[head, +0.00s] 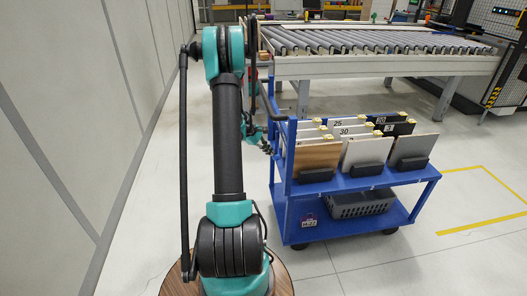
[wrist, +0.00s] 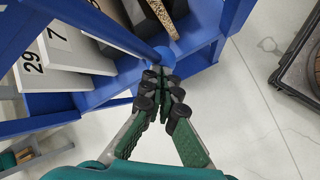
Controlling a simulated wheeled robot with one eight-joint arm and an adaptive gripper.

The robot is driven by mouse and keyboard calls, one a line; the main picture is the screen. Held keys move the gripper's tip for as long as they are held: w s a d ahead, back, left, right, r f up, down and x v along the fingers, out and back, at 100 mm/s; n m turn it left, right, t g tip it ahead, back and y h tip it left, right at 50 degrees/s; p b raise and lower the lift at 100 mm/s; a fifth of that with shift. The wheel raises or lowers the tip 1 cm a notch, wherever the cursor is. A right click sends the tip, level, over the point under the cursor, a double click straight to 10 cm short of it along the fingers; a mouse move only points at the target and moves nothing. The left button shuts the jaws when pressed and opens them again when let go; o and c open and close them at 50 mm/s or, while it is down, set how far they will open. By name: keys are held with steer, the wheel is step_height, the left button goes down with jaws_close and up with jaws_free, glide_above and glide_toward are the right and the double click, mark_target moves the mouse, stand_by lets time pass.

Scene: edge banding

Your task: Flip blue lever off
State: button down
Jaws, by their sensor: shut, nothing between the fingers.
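I cannot make out a blue lever for certain in either view. My gripper (wrist: 161,80) is shut and empty, its fingertips together in the wrist view. Just beyond the tips is a rounded blue part (wrist: 166,56) at the cart's corner; I cannot tell whether the tips touch it. In the head view my gripper (head: 268,149) is small, beside the left side of the blue cart (head: 352,184), and partly hidden behind my arm.
The cart holds several upright numbered panels (head: 317,157) and a grey basket (head: 362,205) on its lower shelf. A roller conveyor (head: 385,66) stands behind it. A pale wall (head: 75,110) runs along the left. The floor right of the cart is clear, with yellow lines.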

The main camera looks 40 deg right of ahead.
steer(key=shift+s+a+g+y, duration=0.45)
steer(key=shift+s+g, duration=0.15)
steer(key=shift+s, duration=0.15)
steer(key=shift+s+a+r, duration=0.2)
steer(key=shift+s+a, duration=0.4)
steer(key=shift+s, duration=0.3)
steer(key=shift+r, duration=0.1)
steer(key=shift+r, duration=0.7)
steer(key=w+a+r, duration=0.4)
steer(key=w+r, duration=0.2)
steer(key=w, duration=0.5)
